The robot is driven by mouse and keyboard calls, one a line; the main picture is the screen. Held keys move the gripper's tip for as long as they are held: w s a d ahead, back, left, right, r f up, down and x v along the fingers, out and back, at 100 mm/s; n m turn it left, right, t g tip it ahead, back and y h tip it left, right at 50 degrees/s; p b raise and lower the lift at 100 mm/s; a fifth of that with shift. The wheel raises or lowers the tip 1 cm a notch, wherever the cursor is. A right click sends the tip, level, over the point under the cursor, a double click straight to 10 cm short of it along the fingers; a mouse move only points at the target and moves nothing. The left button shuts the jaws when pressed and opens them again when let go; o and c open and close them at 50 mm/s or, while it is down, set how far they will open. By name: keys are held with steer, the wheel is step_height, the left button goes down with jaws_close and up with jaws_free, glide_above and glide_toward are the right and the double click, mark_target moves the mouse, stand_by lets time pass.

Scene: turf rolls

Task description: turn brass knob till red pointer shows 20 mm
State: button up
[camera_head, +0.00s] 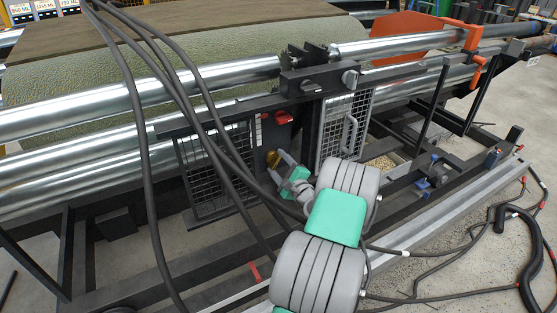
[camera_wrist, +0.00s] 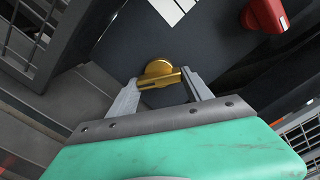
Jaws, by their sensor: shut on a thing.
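The brass knob (camera_wrist: 158,72) sits on a dark panel (camera_wrist: 165,35). In the wrist view my gripper (camera_wrist: 160,82) has its two fingers on either side of the knob's bar and is shut on it. In the head view the knob (camera_head: 273,158) shows small at the tip of my gripper (camera_head: 281,163), low on the panel between two mesh doors. A white scale plate (camera_wrist: 172,8) with dark lines is cut off at the top of the wrist view. I cannot make out the red pointer or read any value.
A red switch or handle (camera_wrist: 265,14) sticks out of the panel right of the knob; it also shows in the head view (camera_head: 283,118). Mesh doors (camera_head: 345,128) flank the panel, with steel rollers (camera_head: 70,118) above. Black cables (camera_head: 205,120) hang across the head view.

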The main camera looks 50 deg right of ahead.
steer(key=shift+m+p, duration=1.1)
steer(key=shift+m, duration=1.1)
steer(key=o, duration=1.4)
steer(key=shift+c, duration=0.2)
steer(key=v, duration=0.7)
steer(key=shift+s, duration=0.35)
steer(key=shift+a, duration=0.1)
